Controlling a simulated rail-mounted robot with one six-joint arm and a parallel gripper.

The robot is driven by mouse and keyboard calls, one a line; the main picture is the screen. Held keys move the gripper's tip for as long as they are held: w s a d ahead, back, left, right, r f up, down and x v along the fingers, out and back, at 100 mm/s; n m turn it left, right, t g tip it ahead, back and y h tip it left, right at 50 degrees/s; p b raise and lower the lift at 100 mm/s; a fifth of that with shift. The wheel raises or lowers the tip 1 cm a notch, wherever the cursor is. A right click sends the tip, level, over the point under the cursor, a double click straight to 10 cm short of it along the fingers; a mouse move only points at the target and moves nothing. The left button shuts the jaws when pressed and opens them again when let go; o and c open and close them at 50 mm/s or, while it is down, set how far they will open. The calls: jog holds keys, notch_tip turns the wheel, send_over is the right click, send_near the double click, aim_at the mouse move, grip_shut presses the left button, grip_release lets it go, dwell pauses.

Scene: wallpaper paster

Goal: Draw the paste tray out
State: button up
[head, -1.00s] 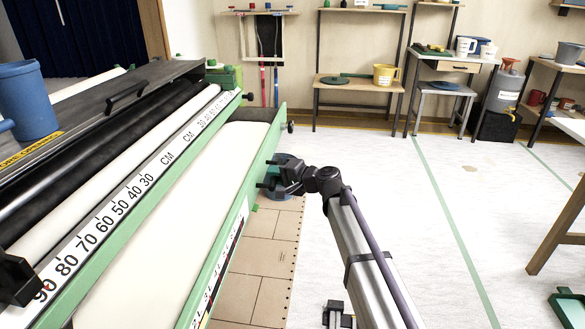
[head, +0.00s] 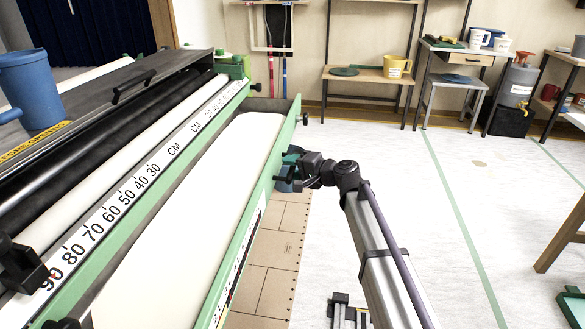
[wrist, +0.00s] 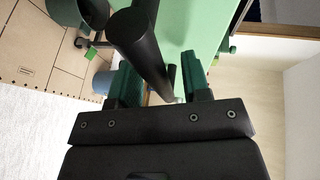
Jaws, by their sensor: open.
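The paste tray (head: 185,215) is a long green-sided tray with a white surface, on the right of the machine beside the centimetre scale. It stands partly out from the body. My gripper (head: 283,171) is at the outer side of the tray's green front, toward its far end. In the wrist view my gripper (wrist: 160,82) has its two teal fingers apart. A black bar handle (wrist: 143,50) on the green front (wrist: 190,30) reaches between them, with gaps beside it. In the head view the handle is hidden by my gripper. Contact with the fingers cannot be told.
A blue jug (head: 30,90) stands on the machine's top. A brown board floor strip (head: 270,255) lies below the tray front. The white floor (head: 410,200) to the right is mostly clear. Shelves (head: 365,75) stand along the far wall.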

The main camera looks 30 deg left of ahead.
jog(key=p+v, duration=0.2)
jog(key=v, duration=0.8)
jog(key=shift+d, duration=0.4)
